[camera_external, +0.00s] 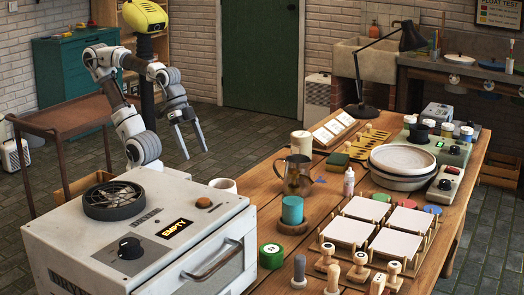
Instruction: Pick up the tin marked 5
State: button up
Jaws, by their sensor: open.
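My gripper (194,152) hangs at the left of the work table, fingers pointing down, apart and empty. It touches nothing on the table. No number 5 is legible in this view, so I cannot tell which tin bears it. A green cylinder with a pale mark on top (271,256) stands at the table's near left edge. A teal cylinder (292,210) stands on a round wooden base. Several small lidded containers, one with a blue lid (466,133), stand at the back right by a grey-green device (432,150).
A white kiln-like box with an "EMPTY" display (190,228) fills the lower left. A metal jug (298,174), stacked pale bowls (402,160), white tiles (350,230) in wooden frames and wooden-handled stamps (326,256) crowd the wooden table (262,180). A black lamp (385,45) rises behind.

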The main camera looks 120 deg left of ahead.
jog(key=w+d+r+n+g+h+p, duration=0.15)
jog(key=w+d+n+h+p, duration=0.3)
jog(key=w+d, duration=0.55)
jog(key=w+d+r+n+h+p, duration=0.2)
jog(key=w+d+n+h+p, duration=0.25)
jog(key=w+d, duration=0.55)
jog(key=w+d+f+n+t+h+p, duration=0.1)
jog(key=w+d+f+n+t+p, duration=0.15)
jog(key=w+n, duration=0.65)
jog(key=n+t+p, duration=0.3)
jog(key=n, duration=0.5)
send_near(274, 265)
jog(key=shift+s+d+r+y, duration=0.15)
jog(key=shift+r+y, duration=0.05)
jog(key=shift+r, duration=0.15)
jog(key=shift+s+d+r+y, duration=0.15)
jog(key=shift+r+y, duration=0.05)
jog(key=shift+r, duration=0.15)
jog(key=shift+w+f, duration=0.3)
jog(key=shift+f, duration=0.2)
jog(key=shift+b+x, duration=0.45)
jog(key=shift+x, duration=3.1)
jog(key=shift+c, duration=0.2)
jog(key=c, duration=1.4)
